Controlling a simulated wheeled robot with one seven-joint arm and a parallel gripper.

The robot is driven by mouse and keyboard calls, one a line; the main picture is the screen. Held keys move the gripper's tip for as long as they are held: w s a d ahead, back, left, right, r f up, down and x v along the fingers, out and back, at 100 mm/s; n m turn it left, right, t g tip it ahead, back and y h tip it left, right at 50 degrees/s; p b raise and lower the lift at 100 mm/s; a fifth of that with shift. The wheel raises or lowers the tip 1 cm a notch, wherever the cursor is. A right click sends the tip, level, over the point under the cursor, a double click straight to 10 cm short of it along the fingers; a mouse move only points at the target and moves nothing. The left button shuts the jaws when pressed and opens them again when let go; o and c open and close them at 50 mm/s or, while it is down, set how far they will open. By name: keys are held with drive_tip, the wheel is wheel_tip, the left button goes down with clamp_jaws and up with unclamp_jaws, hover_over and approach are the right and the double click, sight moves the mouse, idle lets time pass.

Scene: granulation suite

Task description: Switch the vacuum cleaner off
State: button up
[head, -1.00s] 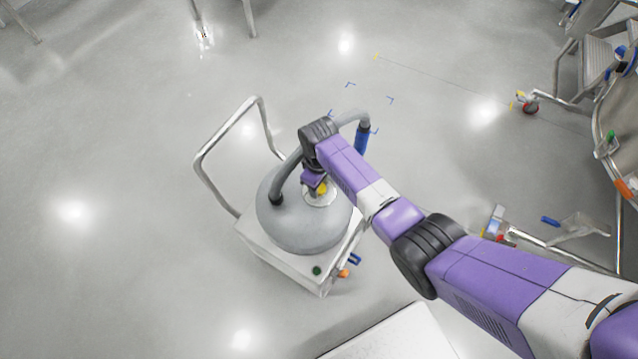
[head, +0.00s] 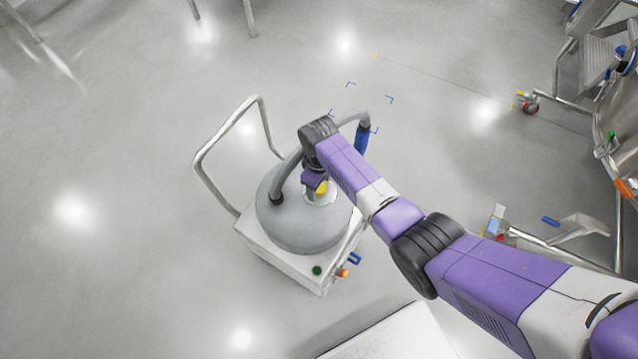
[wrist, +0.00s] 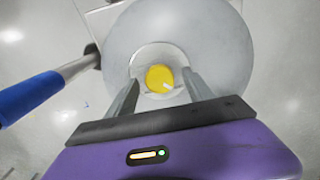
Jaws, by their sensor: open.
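The vacuum cleaner (head: 290,225) stands on the floor, a grey round drum on a white boxy base with a metal push handle. On its top is a pale round plate with a yellow knob (wrist: 159,78), which carries a white pointer mark towards the lower right in the wrist view. The knob also shows in the head view (head: 321,187). My gripper (wrist: 158,88) is open over the drum top, its two fingers on either side of the knob. A gap shows on each side, and I cannot tell how far the tips are above the plate.
A grey hose with a blue grip (head: 361,139) arches beside my arm; its grip shows large in the wrist view (wrist: 28,98). A green button (head: 317,270) sits on the base. Metal equipment (head: 600,70) stands at right.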

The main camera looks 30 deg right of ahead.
drive_tip(key=shift+r+p, duration=0.3)
drive_tip(key=shift+r, duration=3.6)
drive_tip(key=shift+w, duration=0.3)
drive_tip(key=w+a+r+m+t+y, duration=0.1)
drive_tip(key=w+a+r+m+t, duration=0.2)
drive_tip(key=w+r+t, duration=0.5)
drive_tip(key=s+d+r+m+t, duration=0.1)
drive_tip(key=s+r, duration=0.5)
drive_tip(key=s, duration=0.8)
drive_tip(key=s+d+r+m+t, duration=0.1)
drive_tip(key=s+r+t, duration=0.2)
drive_tip(key=s, duration=1.2)
drive_tip(key=s+d+r+m+t+h, duration=0.1)
drive_tip(key=s+r+t, duration=0.1)
drive_tip(key=s+r, duration=0.6)
drive_tip(key=shift+s+r+t, duration=0.35)
drive_tip(key=shift+s+t, duration=0.05)
drive_tip(key=shift+s, duration=2.9)
